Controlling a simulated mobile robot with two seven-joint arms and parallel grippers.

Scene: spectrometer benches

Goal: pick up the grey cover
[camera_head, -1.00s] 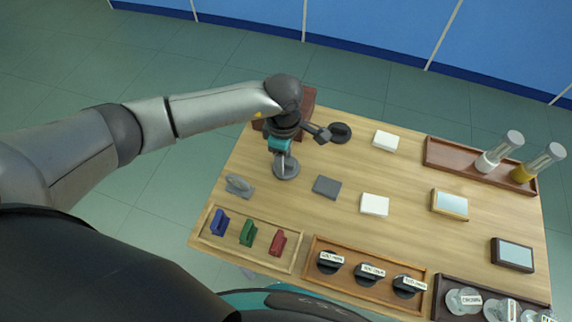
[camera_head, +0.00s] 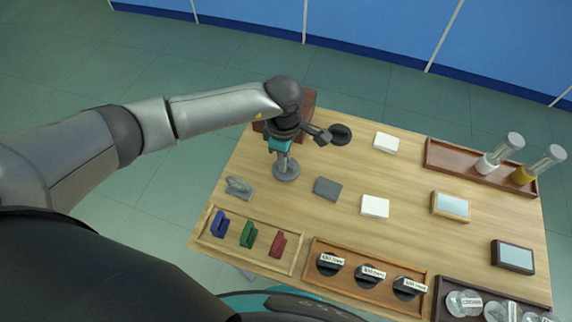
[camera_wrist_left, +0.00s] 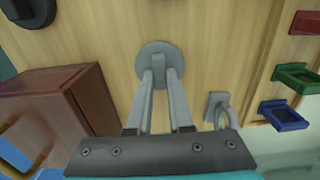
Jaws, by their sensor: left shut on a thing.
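The grey cover is a round grey disc with an upright knob (camera_head: 288,174) on the wooden table, near its far left part. My left gripper (camera_head: 283,158) points down at it from above. In the left wrist view the cover (camera_wrist_left: 147,49) lies ahead of the fingers, and the left gripper (camera_wrist_left: 161,75) is shut on its knob, one finger on each side. The disc appears to rest on the table; a small lift cannot be told. My right gripper is not in view.
A red-brown box (camera_wrist_left: 55,105) stands close beside the gripper, with a black round piece (camera_head: 341,134) nearby. A grey handled piece (camera_head: 239,187), a dark grey square (camera_head: 327,189) and a tray of coloured pieces (camera_head: 208,236) are around it. Bare wood lies between them.

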